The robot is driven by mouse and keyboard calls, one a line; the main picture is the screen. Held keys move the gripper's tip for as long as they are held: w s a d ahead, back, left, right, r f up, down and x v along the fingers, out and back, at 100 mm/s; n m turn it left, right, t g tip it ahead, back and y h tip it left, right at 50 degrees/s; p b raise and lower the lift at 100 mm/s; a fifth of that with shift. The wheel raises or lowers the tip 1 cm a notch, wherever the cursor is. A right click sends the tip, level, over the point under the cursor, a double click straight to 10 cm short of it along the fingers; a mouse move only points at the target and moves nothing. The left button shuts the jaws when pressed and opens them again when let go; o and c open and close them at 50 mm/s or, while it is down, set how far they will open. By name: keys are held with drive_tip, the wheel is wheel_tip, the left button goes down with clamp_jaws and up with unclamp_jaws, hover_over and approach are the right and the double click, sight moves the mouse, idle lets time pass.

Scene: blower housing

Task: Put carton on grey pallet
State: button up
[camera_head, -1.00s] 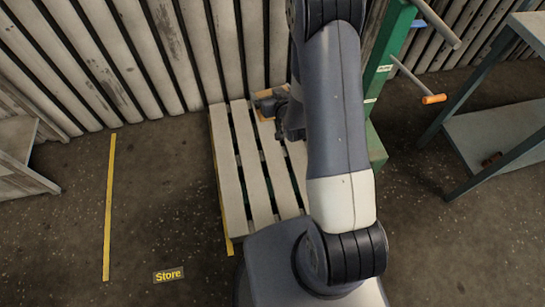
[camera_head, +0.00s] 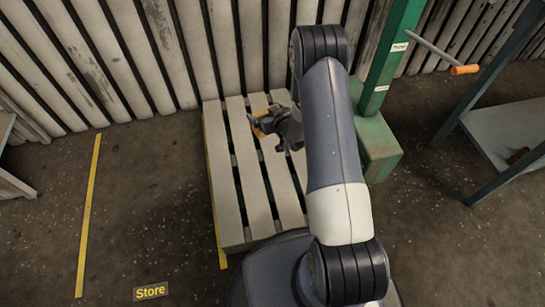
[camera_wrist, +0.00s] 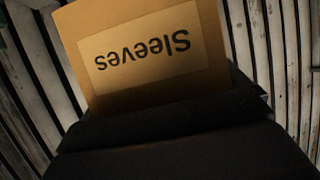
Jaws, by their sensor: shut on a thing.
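The grey slatted pallet (camera_head: 238,185) lies on the floor in front of the corrugated wall in the head view. My gripper (camera_head: 264,121) is over the pallet's far part, shut on the carton (camera_head: 260,131), of which only a small brown piece shows behind the gripper. In the wrist view the carton (camera_wrist: 150,20) is brown with a label reading "Sleeves", upside down in the picture, and it fills the top middle above the dark gripper body. I cannot tell whether the carton touches the slats.
A green post (camera_head: 384,90) with a green base stands right of the pallet, with an orange-handled crank (camera_head: 464,70) sticking out. A bench (camera_head: 505,135) is at the far right. A yellow floor line (camera_head: 88,215) and a "Store" label (camera_head: 150,292) lie left, with clear floor between.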

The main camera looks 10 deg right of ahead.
drive_tip(key=shift+n+y, duration=0.5)
drive_tip(key=shift+n, duration=0.1)
drive_tip(key=w+f+b, duration=0.1)
drive_tip(key=f+b, duration=0.4)
drive_tip(key=f, duration=0.4)
drive_tip(key=w+f+b, duration=0.1)
drive_tip(key=f+b, duration=0.4)
drive_tip(key=f, duration=0.4)
drive_tip(key=w+f+b, duration=0.1)
drive_tip(key=f+b, duration=0.4)
drive_tip(key=f, duration=0.5)
drive_tip(key=shift+d+b, duration=0.3)
drive_tip(key=shift+w+r, duration=0.1)
drive_tip(key=shift+r, duration=0.05)
drive_tip(key=o, duration=0.7)
